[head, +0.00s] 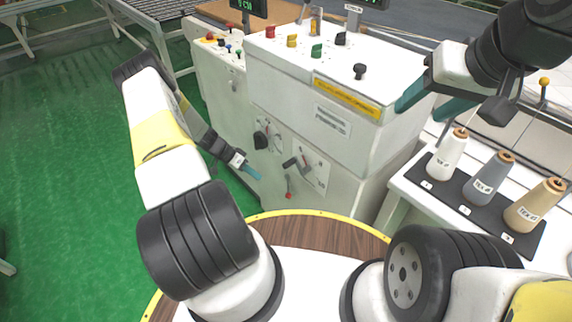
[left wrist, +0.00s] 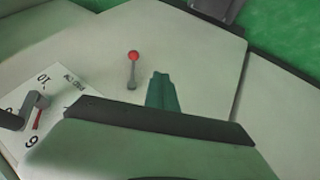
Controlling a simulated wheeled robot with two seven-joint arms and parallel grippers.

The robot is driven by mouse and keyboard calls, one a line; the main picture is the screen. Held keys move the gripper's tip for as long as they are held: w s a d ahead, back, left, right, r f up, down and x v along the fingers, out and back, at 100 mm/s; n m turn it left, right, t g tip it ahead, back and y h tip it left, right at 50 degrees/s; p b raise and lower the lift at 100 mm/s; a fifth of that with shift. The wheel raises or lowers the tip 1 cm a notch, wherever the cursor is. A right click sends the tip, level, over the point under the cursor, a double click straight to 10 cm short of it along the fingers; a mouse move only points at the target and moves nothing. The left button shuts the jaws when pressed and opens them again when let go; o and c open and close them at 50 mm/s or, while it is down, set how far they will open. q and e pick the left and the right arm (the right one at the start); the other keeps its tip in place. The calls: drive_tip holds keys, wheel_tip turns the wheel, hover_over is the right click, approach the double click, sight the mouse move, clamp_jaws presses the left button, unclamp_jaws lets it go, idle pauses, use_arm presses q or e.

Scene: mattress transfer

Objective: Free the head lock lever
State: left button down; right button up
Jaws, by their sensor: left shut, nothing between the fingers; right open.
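A small lever with a red ball knob (head: 289,182) sits low on the white machine's front face, below a dial plate (head: 311,170) with a dark handle and red pointer. In the left wrist view the red-knobbed lever (left wrist: 132,70) stands out clear, knob at the top of the picture and grey stem below. My left gripper (head: 254,173) is shut and empty, left of the lever in the head view. In the left wrist view its teal fingertips (left wrist: 160,85) are just right of the lever, apart from it in the picture. My right gripper (head: 432,101) is open and empty, by the machine's upper right side.
The white machine (head: 300,100) has coloured knobs on top and a black knob (head: 261,140) on its front. Yarn cones (head: 488,178) stand on a black mat at the right.

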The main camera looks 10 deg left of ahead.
use_arm(q)
drive_tip(key=d+f, duration=0.7)
drive_tip(key=d, duration=0.2)
drive_tip(key=shift+s+d, duration=0.25)
drive_tip(key=shift+d, duration=0.1)
